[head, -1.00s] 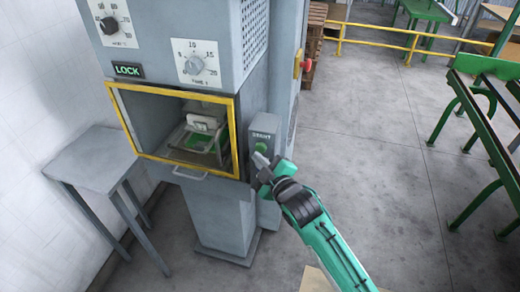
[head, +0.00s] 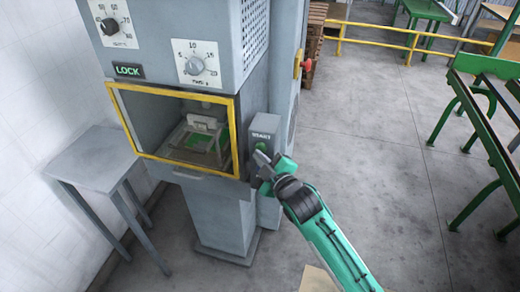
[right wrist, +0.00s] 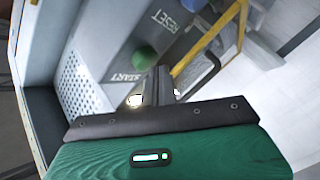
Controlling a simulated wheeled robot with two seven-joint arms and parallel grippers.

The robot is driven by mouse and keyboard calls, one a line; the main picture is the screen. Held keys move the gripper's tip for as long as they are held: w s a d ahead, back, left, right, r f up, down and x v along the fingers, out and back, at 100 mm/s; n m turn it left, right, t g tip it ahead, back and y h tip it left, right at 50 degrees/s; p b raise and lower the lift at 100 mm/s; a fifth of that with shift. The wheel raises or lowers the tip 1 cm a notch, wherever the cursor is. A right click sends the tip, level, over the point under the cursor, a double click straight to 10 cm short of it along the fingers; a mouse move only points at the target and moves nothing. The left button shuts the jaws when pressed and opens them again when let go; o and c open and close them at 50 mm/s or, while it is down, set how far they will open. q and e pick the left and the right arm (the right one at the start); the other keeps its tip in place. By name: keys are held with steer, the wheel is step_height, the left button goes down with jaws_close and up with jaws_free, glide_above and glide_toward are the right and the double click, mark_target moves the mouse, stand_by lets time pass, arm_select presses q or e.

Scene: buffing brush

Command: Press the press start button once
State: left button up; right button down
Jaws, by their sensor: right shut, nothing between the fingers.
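The press (head: 225,105) is a tall grey machine. A small grey box on its right side, labelled START, carries the green start button (head: 262,146). My right gripper (head: 261,157) is shut and empty, its tip just below and in front of the button in the head view. In the right wrist view the round green button (right wrist: 144,58) shows beside the START lettering, just past the closed fingertips (right wrist: 160,72). A small gap seems to lie between tip and button; contact cannot be told. My left gripper is not in view.
The yellow-framed press opening (head: 235,140) with a fixture inside is left of the button box. A red knob (head: 306,65) sits on the machine's right side. A grey side table (head: 95,160) stands left. Open floor and green racks (head: 490,125) lie right.

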steer(key=shift+w+d, duration=0.15)
steer(key=shift+w, duration=0.35)
stand_by(0.3)
stand_by(0.4)
steer(key=shift+s+a+p, duration=0.25)
steer(key=shift+s+p, duration=0.25)
steer(key=shift+s, duration=0.4)
steer(key=s, duration=0.1)
steer(key=s+a+p, duration=0.1)
steer(key=s, duration=0.2)
steer(key=shift+s+a, duration=0.3)
steer(key=shift+s, duration=0.1)
steer(key=shift+f, duration=0.1)
